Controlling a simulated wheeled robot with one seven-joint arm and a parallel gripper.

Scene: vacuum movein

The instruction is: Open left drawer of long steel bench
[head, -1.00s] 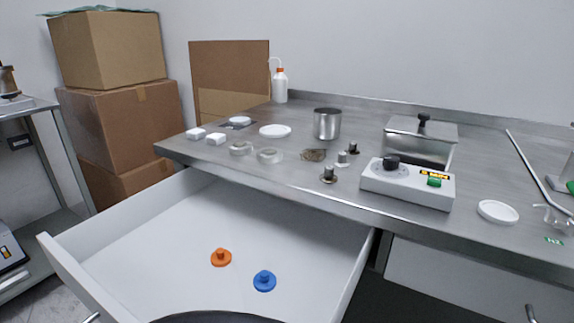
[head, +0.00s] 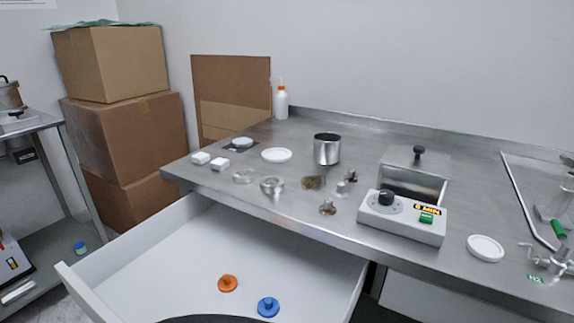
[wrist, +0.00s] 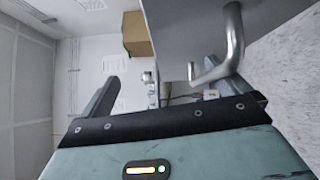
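The long steel bench (head: 300,205) stands against the wall. Its left drawer (head: 190,250) is white and pulled far out in the head view. An orange knobbed disc (head: 228,283) and a blue one (head: 268,306) lie inside it. The drawer's front is cut off at the lower edge.
Brown boxes (head: 130,130) are stacked left of the bench, and a grey shelf unit (head: 50,250) stands at the far left. The bench top holds a steel pot (head: 327,149), a white control unit (head: 400,218), white dishes and small metal parts.

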